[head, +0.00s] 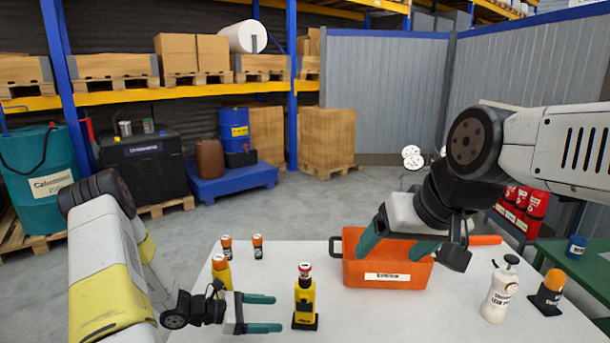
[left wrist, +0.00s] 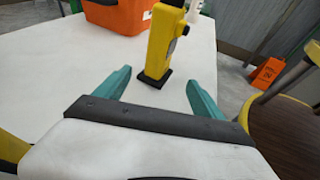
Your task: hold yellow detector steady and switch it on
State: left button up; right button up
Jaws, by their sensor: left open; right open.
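The yellow detector (head: 305,299) stands upright on a black base on the white table, with a red and white top. It also shows in the left wrist view (left wrist: 161,44), where its top is cut off by the frame edge. My left gripper (head: 262,313) is open, its teal fingers pointing at the detector from the left. In the left wrist view the detector stands just beyond and between the fingertips (left wrist: 153,84), seemingly not touched. My right gripper (head: 412,248) is open and empty, above the front of the orange bin, to the right of and higher than the detector.
The orange bin (head: 388,272) stands behind the detector. A white spray bottle (head: 499,292) and a black-and-orange item (head: 548,292) stand at the right. A yellow item with an orange top (head: 221,270) and two small orange-topped items (head: 257,246) stand at the left. The table (head: 400,318) is clear right of the detector.

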aim_at(301, 315)
pick_arm(q)
jog(key=shift+w+d+f, duration=0.15)
jog(key=shift+f, duration=0.35)
jog(key=x, duration=0.9)
jog(key=shift+w+d, duration=0.15)
jog(key=shift+d, duration=0.15)
jog(key=c, duration=1.7)
pick_arm(e)
grip_shut()
